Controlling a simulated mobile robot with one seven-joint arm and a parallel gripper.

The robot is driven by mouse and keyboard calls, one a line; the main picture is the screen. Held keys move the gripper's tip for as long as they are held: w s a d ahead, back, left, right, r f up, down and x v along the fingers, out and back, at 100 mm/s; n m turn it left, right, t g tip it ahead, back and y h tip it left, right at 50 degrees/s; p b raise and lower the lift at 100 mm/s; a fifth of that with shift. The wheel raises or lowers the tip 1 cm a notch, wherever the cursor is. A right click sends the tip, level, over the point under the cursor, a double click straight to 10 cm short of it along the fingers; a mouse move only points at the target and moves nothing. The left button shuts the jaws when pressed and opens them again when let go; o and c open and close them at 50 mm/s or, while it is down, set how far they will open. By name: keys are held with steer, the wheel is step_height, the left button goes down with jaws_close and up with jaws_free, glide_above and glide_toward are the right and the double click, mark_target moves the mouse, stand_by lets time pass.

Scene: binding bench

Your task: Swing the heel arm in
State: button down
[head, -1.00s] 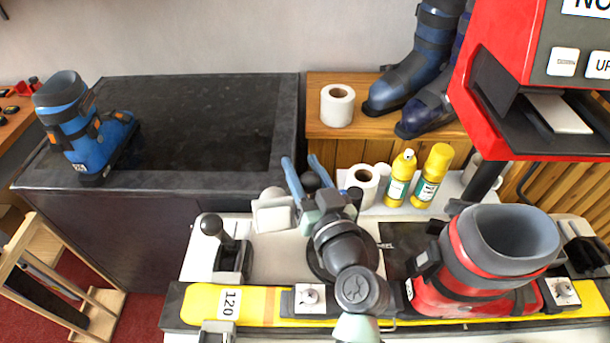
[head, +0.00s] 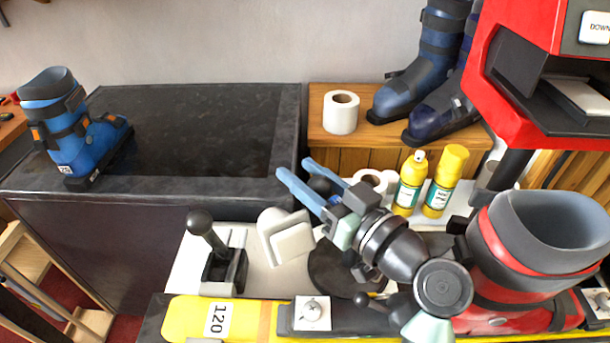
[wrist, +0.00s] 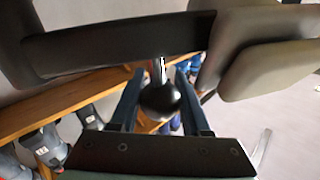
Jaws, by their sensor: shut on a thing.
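My gripper (head: 308,183) is shut on a black ball knob, which shows between its two blue fingers in the wrist view (wrist: 160,97). The knob hangs on a short bright stem under a dark bar (wrist: 105,42), which I take as the heel arm. A pale grey pad (head: 288,240) sits at its end and also shows in the wrist view (wrist: 270,68). In the head view my wrist hides most of the bar. The red ski boot (head: 490,255) stands upright on the yellow ski (head: 255,318), right of my gripper, with the pad apart from it.
A black lever (head: 218,255) stands left of the pad. Yellow bottles (head: 410,183) and a paper roll (head: 370,182) stand behind my gripper. A red machine (head: 520,75) overhangs at the right. A blue boot (head: 75,130) stands on the dark bench (head: 200,185).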

steer(key=shift+c, duration=1.9)
jaws_free()
steer(key=b+v, duration=0.2)
steer(key=v, duration=1)
